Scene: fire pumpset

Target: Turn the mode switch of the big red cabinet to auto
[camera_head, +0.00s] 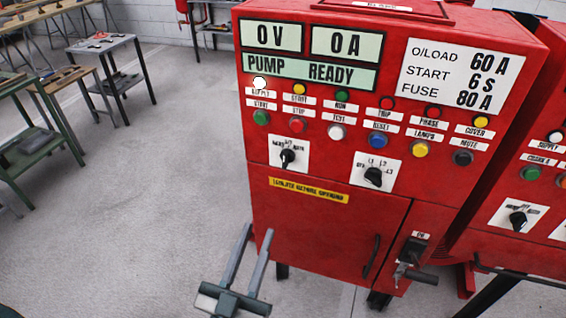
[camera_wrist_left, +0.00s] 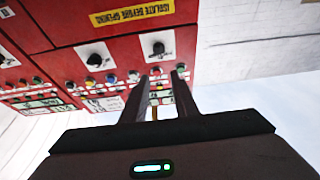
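The big red cabinet (camera_head: 330,230) fills the middle of the head view. Its mode switch (camera_head: 288,156) is a black knob on a white plate at the left, below the button rows. The plate's small lettering and the knob's exact setting are hard to read. The mode switch also shows upside down in the left wrist view (camera_wrist_left: 158,48). My left gripper (camera_head: 257,228) is open and empty, low in front of the cabinet's lower left and apart from the switch. Its two fingers show in the left wrist view (camera_wrist_left: 160,76). My right gripper is not in view.
A second black selector (camera_head: 374,176) sits right of the mode switch, with coloured buttons above. A door handle (camera_head: 372,257) and an isolator lever (camera_head: 415,275) stick out at lower right. Another red cabinet (camera_head: 540,160) stands at right. Floor at left is clear before the benches (camera_head: 105,42).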

